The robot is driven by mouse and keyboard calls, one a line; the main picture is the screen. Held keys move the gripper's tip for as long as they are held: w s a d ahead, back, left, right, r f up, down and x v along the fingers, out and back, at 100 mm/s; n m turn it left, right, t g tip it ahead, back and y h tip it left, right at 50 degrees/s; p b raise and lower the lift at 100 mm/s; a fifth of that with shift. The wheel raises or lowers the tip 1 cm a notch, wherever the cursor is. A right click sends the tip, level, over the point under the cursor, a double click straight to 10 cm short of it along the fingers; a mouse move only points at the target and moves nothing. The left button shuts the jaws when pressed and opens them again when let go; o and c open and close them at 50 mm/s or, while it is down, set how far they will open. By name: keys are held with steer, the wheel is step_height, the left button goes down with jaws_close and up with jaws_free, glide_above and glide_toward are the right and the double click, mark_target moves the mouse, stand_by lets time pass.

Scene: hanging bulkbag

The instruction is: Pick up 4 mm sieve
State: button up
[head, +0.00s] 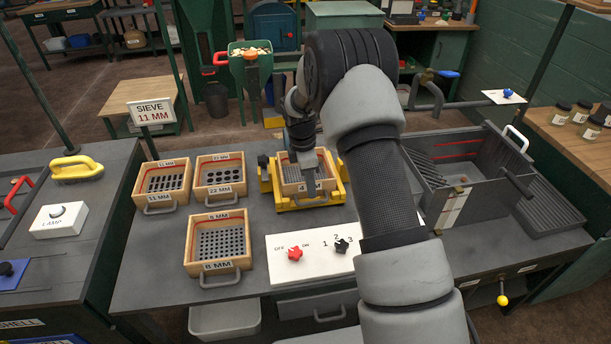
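The 4 mm sieve (290,174) is a small wooden-framed tray with a grey mesh and a label starting with 4. It sits in a yellow frame (337,193) near the middle of the bench. My gripper (306,180) reaches down over the sieve from above, at its front right part. My arm hides some of the sieve and the yellow frame's right side. The fingertips are too small and dark to show whether they are open, shut or touching the sieve.
Left of the yellow frame stand the 11 mm sieve (163,183), the 22 mm sieve (220,174) and the 8 mm sieve (218,240). A white panel (315,262) with red and black knobs lies in front. A sign (153,111) reads SIEVE 11 MM. A grey metal bin (465,185) stands right.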

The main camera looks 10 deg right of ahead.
steer(key=shift+f, duration=0.25)
steer(key=shift+c, duration=0.3)
jaws_close()
